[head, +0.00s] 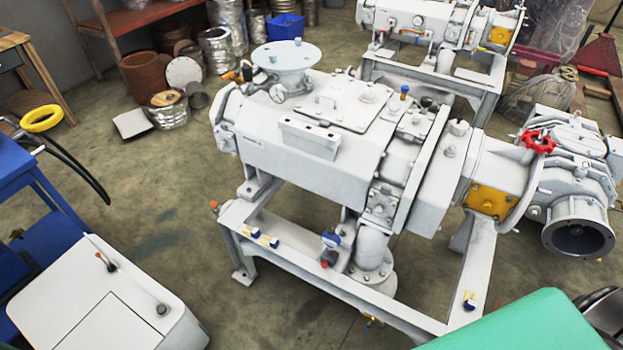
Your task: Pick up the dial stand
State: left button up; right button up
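No object is clearly recognisable as a dial stand. A small blue-and-white dial-like piece (331,239) with a dark red lower part sits at the front rail of the machine's frame, left of a grey pipe elbow. A small round gauge (278,93) sits below the round flange on top of the white screw vacuum machine (250,130). I cannot tell whether either is the dial stand. Neither of my grippers is in view.
A white box (90,300) with two small upright fittings stands at the lower left, beside a blue bench (15,165). A green surface (530,325) fills the lower right. A second machine (430,35) stands behind. Floor (170,190) is clear left of the frame.

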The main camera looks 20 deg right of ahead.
aim_at(330, 256)
jog(key=z, duration=0.75)
